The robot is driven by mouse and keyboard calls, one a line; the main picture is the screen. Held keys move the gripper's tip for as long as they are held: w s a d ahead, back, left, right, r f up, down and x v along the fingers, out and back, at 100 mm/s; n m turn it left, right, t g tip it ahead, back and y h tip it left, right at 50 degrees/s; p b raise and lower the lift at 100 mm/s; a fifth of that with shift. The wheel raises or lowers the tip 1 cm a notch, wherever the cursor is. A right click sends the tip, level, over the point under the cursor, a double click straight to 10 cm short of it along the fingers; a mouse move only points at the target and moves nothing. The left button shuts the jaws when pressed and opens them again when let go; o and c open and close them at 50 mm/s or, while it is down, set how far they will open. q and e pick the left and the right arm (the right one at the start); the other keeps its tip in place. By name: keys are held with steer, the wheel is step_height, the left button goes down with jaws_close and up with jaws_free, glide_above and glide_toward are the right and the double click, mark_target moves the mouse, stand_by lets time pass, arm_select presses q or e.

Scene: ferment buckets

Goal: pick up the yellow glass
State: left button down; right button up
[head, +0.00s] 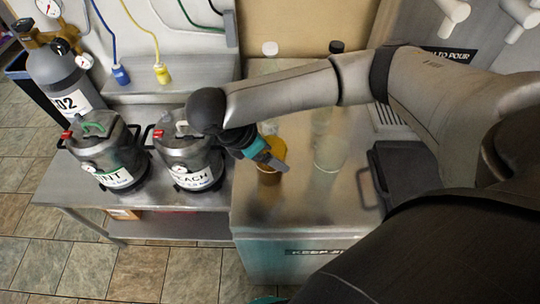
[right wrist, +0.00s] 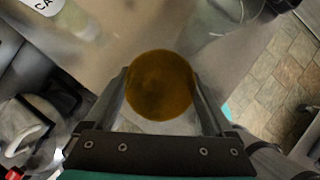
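The yellow glass (head: 270,177) stands on the steel worktop, holding amber liquid. In the right wrist view the glass (right wrist: 160,85) is seen from above as a round amber disc between the fingers. My right gripper (head: 268,160) reaches down over it and hides part of it in the head view. In the right wrist view the gripper (right wrist: 159,75) has its fingers spread, one on each side of the glass. I cannot tell whether they touch it. Only a teal sliver at the head view's bottom edge may be my left gripper (head: 268,300); its fingers are hidden.
A pale glass (head: 330,155) stands just right of the yellow one. A dark bin (head: 405,170) is farther right. Two steel kegs (head: 108,160) (head: 190,155) stand on the lower bench to the left. Bare worktop (head: 280,215) lies in front of the glasses.

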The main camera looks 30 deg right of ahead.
jaws_close()
stand_by(0.5)
steer(key=shift+r, duration=0.1)
